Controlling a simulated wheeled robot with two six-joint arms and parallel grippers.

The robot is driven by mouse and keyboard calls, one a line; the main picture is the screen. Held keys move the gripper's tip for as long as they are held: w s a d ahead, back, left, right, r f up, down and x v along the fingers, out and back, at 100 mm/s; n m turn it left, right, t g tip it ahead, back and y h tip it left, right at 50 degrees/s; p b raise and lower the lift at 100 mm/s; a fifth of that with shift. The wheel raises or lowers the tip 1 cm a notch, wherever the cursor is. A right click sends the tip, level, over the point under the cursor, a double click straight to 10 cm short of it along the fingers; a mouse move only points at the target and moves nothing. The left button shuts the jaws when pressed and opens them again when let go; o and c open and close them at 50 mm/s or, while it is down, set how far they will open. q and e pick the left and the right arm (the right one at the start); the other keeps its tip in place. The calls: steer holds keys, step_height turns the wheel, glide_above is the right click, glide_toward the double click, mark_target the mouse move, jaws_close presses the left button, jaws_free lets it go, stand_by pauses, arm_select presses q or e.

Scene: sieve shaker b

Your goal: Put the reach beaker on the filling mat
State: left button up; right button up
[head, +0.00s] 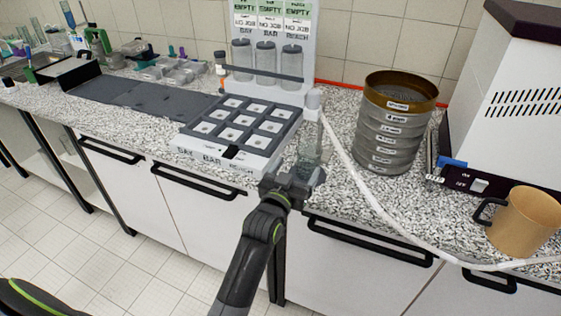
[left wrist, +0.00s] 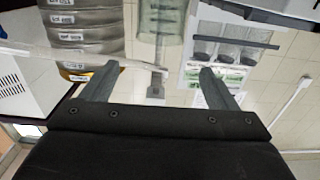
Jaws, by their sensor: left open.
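A clear glass beaker (head: 309,153) stands on the counter just right of the tray's REACH corner. I cannot read a label on it. It also shows as a greenish, see-through shape (left wrist: 162,22) at the top of the left wrist view. My left gripper (head: 300,184) is at the counter's front edge, close in front of the beaker. Its two fingers (left wrist: 160,85) are apart with nothing held between them. A flat dark grey mat (head: 140,98) lies on the counter to the left of the tray. My right gripper is out of view.
A tray (head: 185,147) with a grid of compartments sits between mat and beaker. Behind it stands a labelled rack (head: 270,78) with three jars. A sieve stack (head: 392,125), white hose (head: 358,187), tan mug (head: 525,222) and white machine (head: 500,100) occupy the right.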

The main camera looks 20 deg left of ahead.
arm_select(q)
steer(key=s+a+f+g+y, duration=0.1)
steer(key=s+a+f+g, duration=0.2)
steer(key=s+f, duration=0.7)
steer(key=s+a+f+g, duration=0.3)
steer(key=f, duration=1.3)
steer(key=s+a+f+g+y, duration=0.1)
steer(key=s+a+f+g, duration=0.2)
steer(key=s+f, duration=0.7)
steer(key=s+a+f+g, duration=0.1)
steer(key=s+f+g, duration=0.1)
steer(key=s+f, duration=0.4)
steer(key=s+a+f+g, duration=0.1)
steer(key=s+f+g, duration=0.2)
steer(key=s+f, duration=0.4)
steer(key=s+a+f+n+g, duration=0.1)
steer(key=s+f, duration=0.5)
steer(key=s, duration=1.1)
steer(key=shift+s+a+f+g, duration=0.2)
steer(key=shift+a+f+g, duration=0.25)
steer(key=shift+g, duration=0.45)
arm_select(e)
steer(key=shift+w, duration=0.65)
arm_select(q)
steer(key=shift+w, duration=0.1)
